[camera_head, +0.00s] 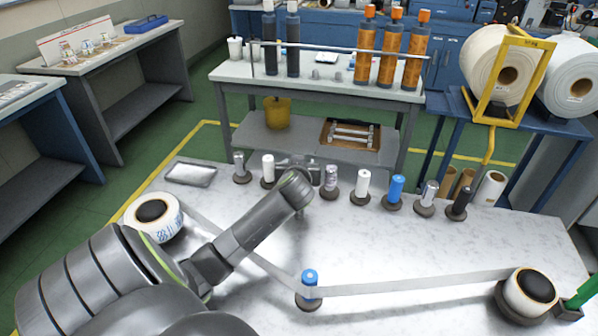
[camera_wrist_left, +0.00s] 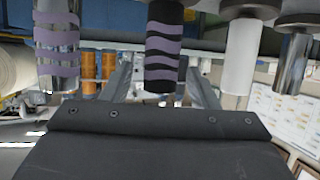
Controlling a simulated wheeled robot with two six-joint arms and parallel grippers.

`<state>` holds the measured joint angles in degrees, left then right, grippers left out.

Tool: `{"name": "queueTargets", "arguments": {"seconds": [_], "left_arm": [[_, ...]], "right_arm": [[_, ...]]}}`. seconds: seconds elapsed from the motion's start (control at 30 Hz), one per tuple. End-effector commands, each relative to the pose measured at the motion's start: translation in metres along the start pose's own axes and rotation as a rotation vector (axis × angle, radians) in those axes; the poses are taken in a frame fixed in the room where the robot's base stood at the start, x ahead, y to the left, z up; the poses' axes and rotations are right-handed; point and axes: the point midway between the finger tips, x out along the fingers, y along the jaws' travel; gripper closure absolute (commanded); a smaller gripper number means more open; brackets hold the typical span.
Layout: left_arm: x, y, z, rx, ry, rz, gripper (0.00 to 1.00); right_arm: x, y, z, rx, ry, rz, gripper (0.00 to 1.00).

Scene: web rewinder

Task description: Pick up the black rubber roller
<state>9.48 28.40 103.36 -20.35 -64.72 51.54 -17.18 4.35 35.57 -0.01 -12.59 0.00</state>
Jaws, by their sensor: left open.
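My left gripper (camera_head: 297,165) is over the row of upright rollers at the table's back edge. The left wrist view is upside down. There, a black roller with purple wavy bands (camera_wrist_left: 163,45) lines up with the gap between the open left fingers (camera_wrist_left: 165,85). I cannot tell whether it is inside the gap. In the head view the gripper and wrist hide most of this roller. A plain dark roller (camera_head: 461,203) stands near the right end of the row. My right gripper is not in view.
A purple-banded metal roller (camera_head: 331,178) and a white roller (camera_head: 268,170) flank the gripper. More rollers stand to the right, including a blue one (camera_head: 395,190). A web strip (camera_head: 400,286) runs past a blue-topped post (camera_head: 309,285) to a roll (camera_head: 530,290). The table's middle is clear.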

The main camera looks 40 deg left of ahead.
Motion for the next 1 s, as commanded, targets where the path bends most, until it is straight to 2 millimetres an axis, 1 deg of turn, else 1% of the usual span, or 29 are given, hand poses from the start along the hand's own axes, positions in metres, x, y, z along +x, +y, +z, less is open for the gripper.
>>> {"name": "queueTargets", "arguments": {"seconds": [0.07, 0.1, 0.5, 1.0], "left_arm": [[-0.0003, 0.0, -0.0003, 0.0, 0.0, 0.0, 0.46], [-0.0003, 0.0, -0.0003, 0.0, 0.0, 0.0, 0.49], [-0.0005, 0.0, 0.0, 0.0, 0.0, 0.0, 1.0], [-0.0005, 0.0, 0.0004, 0.0, -0.001, 0.0, 1.0]], "right_arm": [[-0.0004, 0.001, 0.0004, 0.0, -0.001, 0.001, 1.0], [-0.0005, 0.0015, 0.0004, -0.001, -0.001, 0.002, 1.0], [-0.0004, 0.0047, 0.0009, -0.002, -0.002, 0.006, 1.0], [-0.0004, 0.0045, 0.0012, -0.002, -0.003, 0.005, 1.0]]}}
